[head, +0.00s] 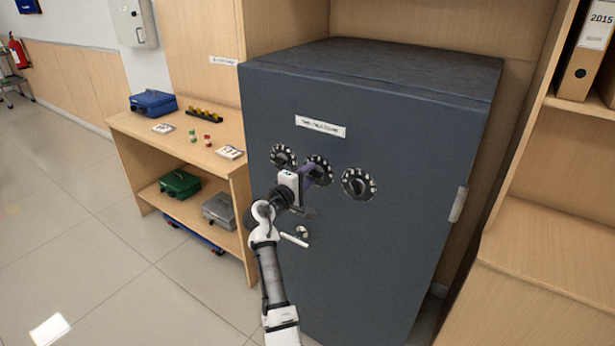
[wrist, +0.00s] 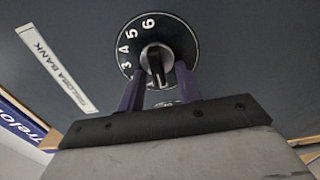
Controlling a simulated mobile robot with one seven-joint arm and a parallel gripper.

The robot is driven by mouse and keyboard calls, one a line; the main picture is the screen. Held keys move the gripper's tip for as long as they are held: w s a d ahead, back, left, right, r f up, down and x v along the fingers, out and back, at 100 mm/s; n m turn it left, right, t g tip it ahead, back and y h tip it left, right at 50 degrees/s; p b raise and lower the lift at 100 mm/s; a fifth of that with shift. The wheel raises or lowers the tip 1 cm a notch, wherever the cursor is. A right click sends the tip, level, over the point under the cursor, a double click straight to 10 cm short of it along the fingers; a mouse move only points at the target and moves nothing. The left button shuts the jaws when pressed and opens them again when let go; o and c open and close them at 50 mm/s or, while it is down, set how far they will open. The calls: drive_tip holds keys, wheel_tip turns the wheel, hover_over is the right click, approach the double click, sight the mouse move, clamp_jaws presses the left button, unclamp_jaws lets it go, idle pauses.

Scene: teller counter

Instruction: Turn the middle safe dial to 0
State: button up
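The dark grey safe (head: 400,130) has three round black dials in a row. The middle dial (head: 322,161) is partly hidden behind my gripper (head: 316,176) in the head view. In the wrist view the dial (wrist: 150,28) shows white numbers including 3, 4, 5 and 6; its lower part is covered. Its knob (wrist: 157,62) sits between the tips of my gripper's two purple fingers (wrist: 160,75). The fingers are apart, with a gap showing around the knob; I cannot tell whether either touches it. No 0 is visible.
The left dial (head: 284,155) and right dial (head: 359,184) flank the middle one closely. A safe handle (head: 295,239) is below. A wooden shelf table (head: 150,128) with cash boxes stands left; a wooden bookcase (head: 545,245) stands right. Floor at left is clear.

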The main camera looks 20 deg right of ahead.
drive_tip(key=b+v, duration=0.3)
drive_tip(key=v, duration=1)
drive_tip(key=shift+s+a+b, duration=0.25)
drive_tip(key=shift+a+b, duration=0.05)
drive_tip(key=shift+b, duration=0.1)
drive_tip(key=shift+a, duration=0.1)
